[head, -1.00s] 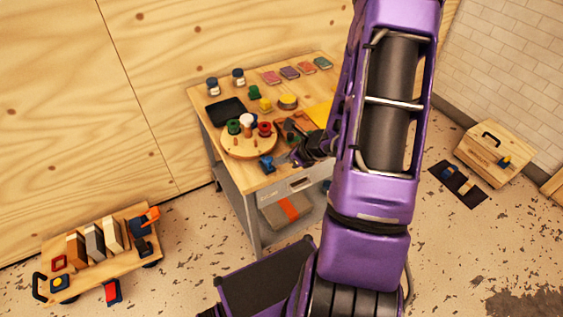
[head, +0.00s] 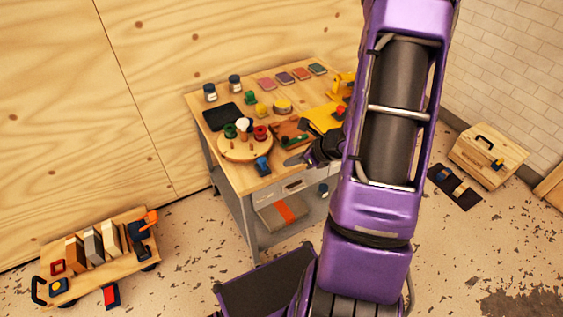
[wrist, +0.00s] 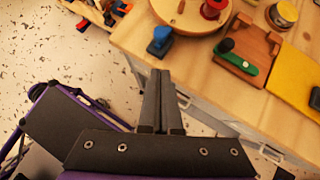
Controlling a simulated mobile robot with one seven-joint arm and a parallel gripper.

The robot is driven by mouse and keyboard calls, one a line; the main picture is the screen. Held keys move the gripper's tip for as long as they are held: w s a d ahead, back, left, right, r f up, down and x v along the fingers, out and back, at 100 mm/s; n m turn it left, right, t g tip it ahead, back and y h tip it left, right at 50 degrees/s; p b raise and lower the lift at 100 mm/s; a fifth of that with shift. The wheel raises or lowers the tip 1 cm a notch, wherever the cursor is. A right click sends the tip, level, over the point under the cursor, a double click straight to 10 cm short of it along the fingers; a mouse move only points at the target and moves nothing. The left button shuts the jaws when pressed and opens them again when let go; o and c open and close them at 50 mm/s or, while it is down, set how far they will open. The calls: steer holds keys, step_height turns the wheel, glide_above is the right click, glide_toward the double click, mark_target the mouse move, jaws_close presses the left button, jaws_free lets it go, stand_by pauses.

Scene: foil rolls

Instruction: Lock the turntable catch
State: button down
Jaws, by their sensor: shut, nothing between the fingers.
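The turntable (head: 238,153) is a round wooden disc on the workbench, bearing green, white and red rolls. Its edge shows at the top of the wrist view (wrist: 185,20). A blue catch (head: 263,166) stands at the turntable's near right edge, and shows in the wrist view (wrist: 160,42) with a lighter blue top. I cannot tell its locked state. My gripper (head: 287,161) is to the right of the catch, near the bench's front edge. In the wrist view my gripper (wrist: 160,72) has its fingers together and empty, apart from the catch.
A brown block with a green-handled piece (wrist: 237,58) lies right of the turntable, beside a yellow sheet (wrist: 297,75). A black tray (head: 222,116) and several colored pads are farther back. Drawer handles (wrist: 272,153) project from the bench front. A wooden cart (head: 100,255) stands left.

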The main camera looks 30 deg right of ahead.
steer(key=p+v, duration=0.1)
steer(key=v, duration=0.5)
steer(key=shift+r, duration=0.1)
stand_by(0.3)
